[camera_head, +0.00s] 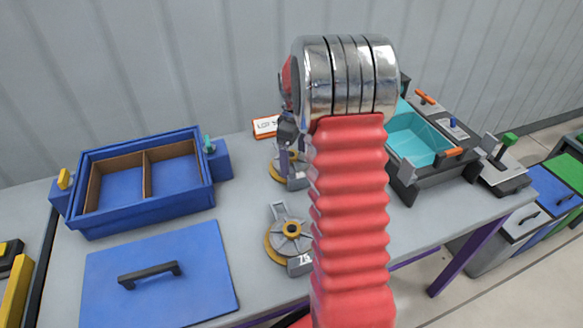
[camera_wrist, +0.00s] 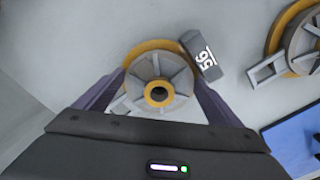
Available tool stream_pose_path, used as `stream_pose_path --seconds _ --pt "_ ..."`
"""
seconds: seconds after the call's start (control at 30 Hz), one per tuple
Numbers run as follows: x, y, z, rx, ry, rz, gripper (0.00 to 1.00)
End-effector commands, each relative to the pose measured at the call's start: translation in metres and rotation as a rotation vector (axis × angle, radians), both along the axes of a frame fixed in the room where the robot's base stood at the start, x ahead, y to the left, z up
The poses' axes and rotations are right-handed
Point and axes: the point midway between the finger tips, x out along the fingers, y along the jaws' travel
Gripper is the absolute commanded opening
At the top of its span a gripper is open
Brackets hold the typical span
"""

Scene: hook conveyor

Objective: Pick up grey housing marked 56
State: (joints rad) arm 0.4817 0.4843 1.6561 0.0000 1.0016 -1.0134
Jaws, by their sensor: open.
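The grey housing marked 56 (camera_wrist: 165,72) lies on the table in the wrist view, with a yellow-orange rim, grey ribs and a dark central hole. Its dark tag (camera_wrist: 203,57) reads 56 in white. My gripper (camera_wrist: 160,88) is open, with one purple finger on each side of the housing; I cannot tell whether they touch it. In the head view the same housing (camera_head: 277,172) is partly hidden behind my gripper (camera_head: 291,165) and red arm.
A second grey housing with a yellow rim (camera_head: 289,236) lies nearer on the table (camera_head: 245,205). A blue divided box (camera_head: 145,215) and blue lid (camera_head: 195,265) are at left. A teal tray (camera_head: 418,140) in a dark fixture stands at right. An orange-edged sign (camera_head: 264,127) is behind.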

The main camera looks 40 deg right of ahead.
Motion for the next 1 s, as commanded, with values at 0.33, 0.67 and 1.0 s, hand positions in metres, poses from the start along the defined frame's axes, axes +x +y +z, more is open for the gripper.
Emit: stream_pose_path --seconds 0.33,0.67,1.0 --pt "0.0000 -0.0004 -0.0026 0.000 0.000 0.000 0.89" --pt "0.0000 -0.0004 -0.0024 0.000 0.000 -0.001 0.82" --pt "-0.0001 -0.0005 -0.0030 0.000 0.000 -0.001 0.58"
